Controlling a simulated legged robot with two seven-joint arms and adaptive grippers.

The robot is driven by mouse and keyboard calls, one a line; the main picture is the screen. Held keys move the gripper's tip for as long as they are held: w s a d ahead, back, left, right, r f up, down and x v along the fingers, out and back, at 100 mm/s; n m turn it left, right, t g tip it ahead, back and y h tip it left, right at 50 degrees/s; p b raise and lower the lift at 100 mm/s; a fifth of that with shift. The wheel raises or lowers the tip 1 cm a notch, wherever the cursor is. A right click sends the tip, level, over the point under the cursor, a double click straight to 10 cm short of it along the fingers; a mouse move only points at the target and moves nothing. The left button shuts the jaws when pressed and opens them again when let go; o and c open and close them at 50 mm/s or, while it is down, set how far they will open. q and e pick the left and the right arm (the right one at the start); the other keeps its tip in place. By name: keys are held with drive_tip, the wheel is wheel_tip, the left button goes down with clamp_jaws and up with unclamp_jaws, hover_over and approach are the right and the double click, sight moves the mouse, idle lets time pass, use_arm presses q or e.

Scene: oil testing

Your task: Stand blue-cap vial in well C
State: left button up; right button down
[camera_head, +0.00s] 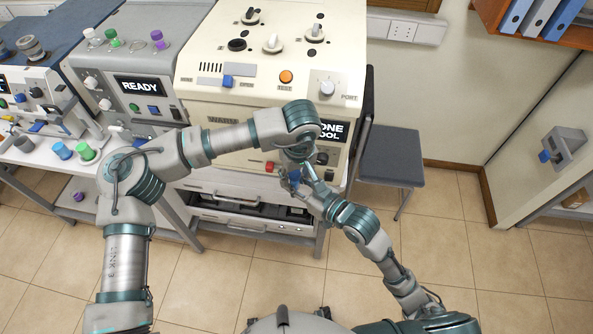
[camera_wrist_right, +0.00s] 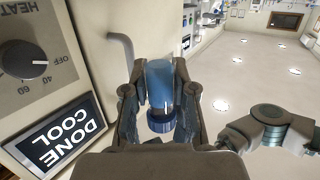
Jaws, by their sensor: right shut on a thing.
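My right gripper (camera_wrist_right: 158,100) is shut on the blue-cap vial, a clear blue cylinder (camera_wrist_right: 158,82) with a darker blue cap (camera_wrist_right: 161,121). The wrist picture is upside down, as its display text shows, so the cap points up. In the head view the vial is a small blue patch among the gripper parts in front of the cream machine. My left gripper (camera_head: 292,172) is close by there; arm links overlap it, and its fingers are too small to read. I cannot make out well C.
The cream machine (camera_head: 225,50) has a display reading "DONE COOL" (camera_wrist_right: 62,137). A grey machine reading "READY" (camera_head: 142,86) stands left of it. Blue (camera_head: 62,151) and green (camera_head: 85,152) capped items stand on the left bench. A grey stool (camera_head: 390,155) stands right; open floor lies beyond.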

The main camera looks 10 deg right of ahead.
use_arm(q)
clamp_jaws()
use_arm(e)
drive_tip(key=c, duration=0.8)
unclamp_jaws()
drive_tip(key=shift+r, duration=0.1)
drive_tip(key=shift+c, duration=0.2)
use_arm(q)
drive_tip(key=shift+f, duration=0.1)
